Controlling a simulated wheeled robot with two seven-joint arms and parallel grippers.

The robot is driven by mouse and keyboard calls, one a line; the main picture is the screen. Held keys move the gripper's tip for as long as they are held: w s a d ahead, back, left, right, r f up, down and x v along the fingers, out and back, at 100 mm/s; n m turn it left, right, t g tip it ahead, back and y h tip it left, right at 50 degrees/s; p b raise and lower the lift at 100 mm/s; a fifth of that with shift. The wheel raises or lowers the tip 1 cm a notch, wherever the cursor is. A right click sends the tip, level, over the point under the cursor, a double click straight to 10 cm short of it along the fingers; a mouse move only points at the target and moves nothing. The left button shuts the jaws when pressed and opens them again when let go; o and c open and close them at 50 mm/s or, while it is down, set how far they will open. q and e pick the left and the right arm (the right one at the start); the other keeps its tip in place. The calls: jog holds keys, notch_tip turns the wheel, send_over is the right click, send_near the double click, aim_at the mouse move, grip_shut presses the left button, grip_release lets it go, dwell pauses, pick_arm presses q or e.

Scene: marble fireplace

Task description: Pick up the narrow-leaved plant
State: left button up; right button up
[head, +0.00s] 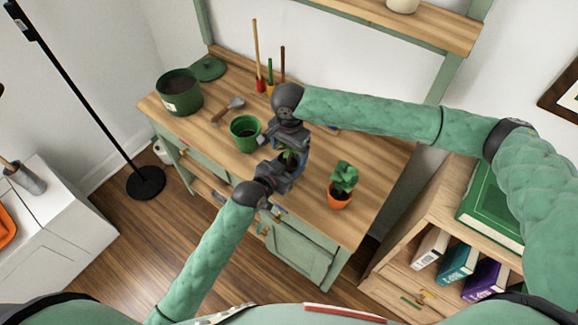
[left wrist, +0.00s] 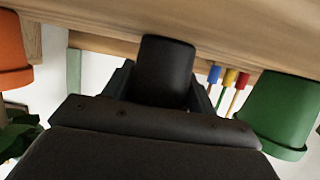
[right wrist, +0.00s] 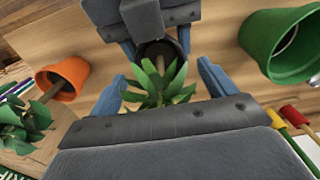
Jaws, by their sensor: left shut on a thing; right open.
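The narrow-leaved plant (head: 290,157) stands in a small black pot near the middle of the workbench, partly hidden by my grippers in the head view. Its green leaves (right wrist: 160,82) show clearly in the right wrist view. My left gripper (head: 283,172) is shut on the black pot (left wrist: 165,70) from the front. The pot's base appears at the bench top; I cannot tell if it touches. My right gripper (head: 291,147) is open above the plant, its fingers (right wrist: 161,88) on either side of the leaves, with visible gaps.
A broad-leaved plant in an orange pot (head: 340,200) stands to the right. An empty green pot (head: 245,133) is close on the left. A larger green pot (head: 180,93), a trowel (head: 228,110) and several upright tools (head: 268,75) are further back.

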jog(key=c, duration=1.4)
jog(key=shift+r, duration=0.1)
notch_tip(320, 180, up, 10)
jog(key=shift+f, duration=0.1)
pick_arm(q)
jog(key=o, duration=1.1)
jog(key=shift+c, duration=0.2)
